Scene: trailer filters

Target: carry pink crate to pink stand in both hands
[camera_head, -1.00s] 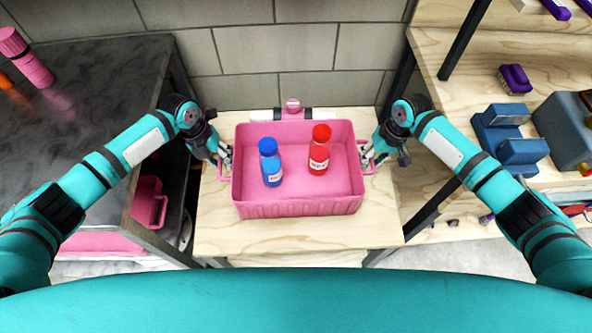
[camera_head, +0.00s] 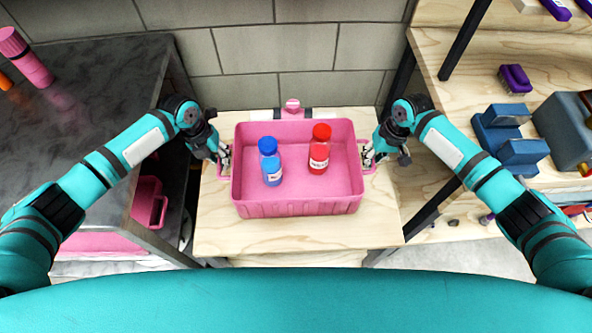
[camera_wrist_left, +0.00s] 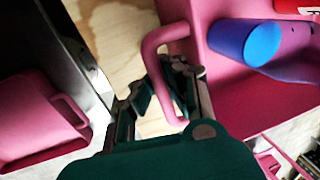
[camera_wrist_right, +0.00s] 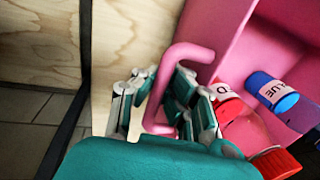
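The open pink crate (camera_head: 297,208) rests upright on a light wooden surface (camera_head: 290,235) at the centre of the head view. A blue bottle (camera_head: 270,165) and a red bottle (camera_head: 319,152) stand inside it. My left gripper (camera_head: 224,156) is closed around its left handle, which the left wrist view shows between the fingers (camera_wrist_left: 168,88). My right gripper (camera_head: 368,157) is closed around the right handle, also between the fingers in the right wrist view (camera_wrist_right: 160,98). A pink piece (camera_head: 293,109) shows behind the crate; I cannot tell whether it belongs to a stand.
A dark worktop (camera_head: 95,100) on the left bears a pink cylinder (camera_head: 27,60). Another pink container (camera_head: 148,203) sits below it. Wooden shelving on the right holds a blue-grey device (camera_head: 512,140) and a purple brush (camera_head: 515,78). A block wall (camera_head: 275,50) stands behind.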

